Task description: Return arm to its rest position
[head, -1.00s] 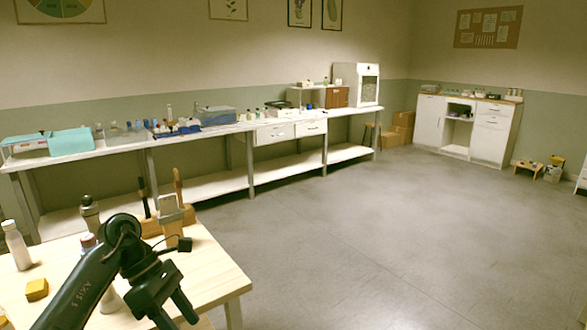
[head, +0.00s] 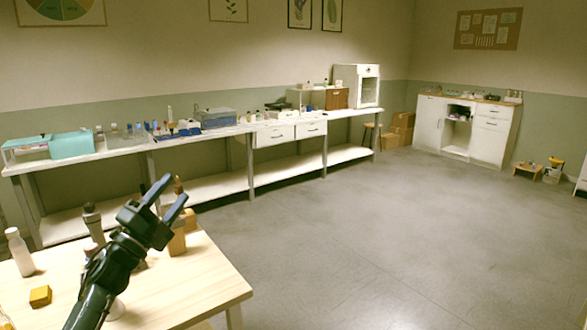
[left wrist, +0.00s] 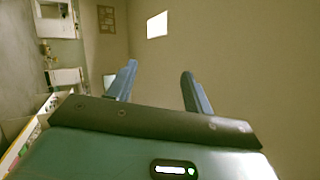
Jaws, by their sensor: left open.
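My left gripper (head: 167,195) is raised above the small wooden table (head: 205,279) in the head view. Its two fingers point up and to the right, spread apart with nothing between them. The left wrist view also shows the open, empty fingers (left wrist: 158,88) against the bare wall. My left forearm comes in from the bottom left and hides part of the tabletop and some of the things on it. My right gripper is not in view.
On the table stand a white bottle (head: 19,252), a grey bottle (head: 93,222), a yellow block (head: 40,296) and a wooden holder (head: 177,239) partly behind my gripper. A long white bench (head: 225,129) with bottles and boxes runs along the wall.

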